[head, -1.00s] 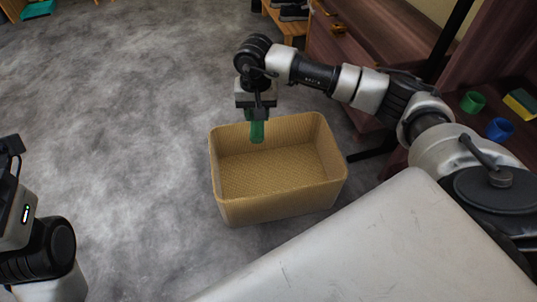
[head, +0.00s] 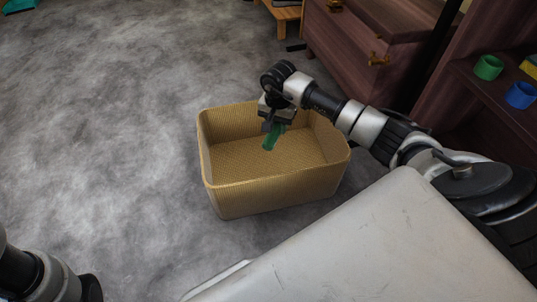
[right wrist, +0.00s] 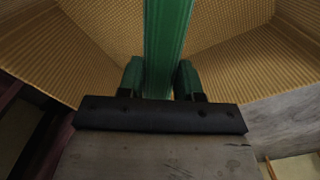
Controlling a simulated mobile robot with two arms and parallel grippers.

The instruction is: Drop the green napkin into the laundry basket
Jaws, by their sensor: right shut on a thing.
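The green napkin (head: 272,138) hangs from my right gripper (head: 274,126), which is shut on it. In the head view they are over the opening of the tan woven laundry basket (head: 275,190), near its back part. The right wrist view shows the napkin (right wrist: 167,40) as a green strip between the two fingers (right wrist: 160,80), with the basket's woven inside walls (right wrist: 60,60) around it. The basket floor seen in the head view is empty. Of my left arm only a part shows at the lower left; its gripper is out of view.
The basket stands on a grey floor (head: 100,120), clear to its left. A dark reddish wooden cabinet (head: 375,50) is behind and to the right, with a green cup (head: 488,67) and a blue cup (head: 520,95) on a shelf. A wooden stool (head: 285,15) stands at the back.

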